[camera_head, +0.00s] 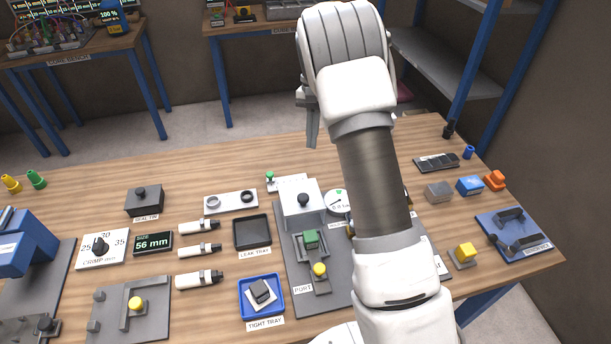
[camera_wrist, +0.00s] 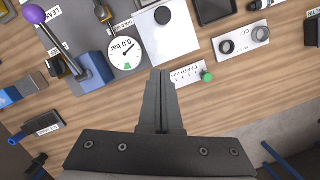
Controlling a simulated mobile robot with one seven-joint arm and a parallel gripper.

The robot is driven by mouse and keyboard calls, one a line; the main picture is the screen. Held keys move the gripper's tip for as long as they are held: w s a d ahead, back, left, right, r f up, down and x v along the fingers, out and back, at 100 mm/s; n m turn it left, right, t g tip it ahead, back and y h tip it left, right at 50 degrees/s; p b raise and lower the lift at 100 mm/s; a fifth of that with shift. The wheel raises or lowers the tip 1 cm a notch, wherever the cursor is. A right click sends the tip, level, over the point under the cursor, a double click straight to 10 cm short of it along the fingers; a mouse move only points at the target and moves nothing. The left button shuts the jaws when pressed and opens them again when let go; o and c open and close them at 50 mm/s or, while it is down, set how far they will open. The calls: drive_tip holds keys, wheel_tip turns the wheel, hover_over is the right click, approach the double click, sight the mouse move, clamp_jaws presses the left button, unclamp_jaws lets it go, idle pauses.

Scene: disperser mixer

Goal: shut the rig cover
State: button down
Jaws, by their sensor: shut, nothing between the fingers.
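The rig is a dark grey plate (camera_head: 290,270) marked PORT at the middle of the bench. A pale grey box-like piece with a black knob (camera_head: 303,204) stands at its back and looks like the cover. It also shows at the top of the wrist view (camera_wrist: 168,38). A green block (camera_head: 311,239) and a yellow knob (camera_head: 319,270) sit in front of it, uncovered. My gripper (camera_wrist: 161,78) is shut and empty, its tips pointing at the grey piece, apart from it as far as I can tell. My arm hides the rig's right part in the head view.
A gauge (camera_wrist: 125,52) reading 0.0 bar and a lever with a purple ball (camera_wrist: 35,14) are beside the grey piece. A depth gauge strip (camera_wrist: 187,75) with a green knob lies close behind it. The blue tight tray (camera_head: 262,314) and dark leak tray (camera_head: 252,247) are left of the rig.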

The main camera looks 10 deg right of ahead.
drive_tip(key=p, duration=0.1)
hover_over(307, 191)
drive_tip(key=w+d, duration=0.1)
drive_tip(key=w, duration=0.1)
drive_tip(key=f, duration=0.8)
drive_tip(key=shift+w+d+f, duration=0.15)
drive_tip(key=shift+w+f, duration=0.05)
drive_tip(key=shift+f, duration=0.1)
drive_tip(key=shift+s+a+f+p, duration=0.1)
drive_tip(key=shift+s+a+p, duration=0.15)
drive_tip(key=shift+s, duration=0.35)
drive_tip(key=shift+s+a+f+p, duration=0.1)
drive_tip(key=shift+s+a, duration=0.25)
drive_tip(key=shift+s, duration=0.25)
drive_tip(key=shift+s+a+f, duration=0.15)
drive_tip(key=shift+s+a, duration=0.15)
drive_tip(key=shift+s, duration=0.2)
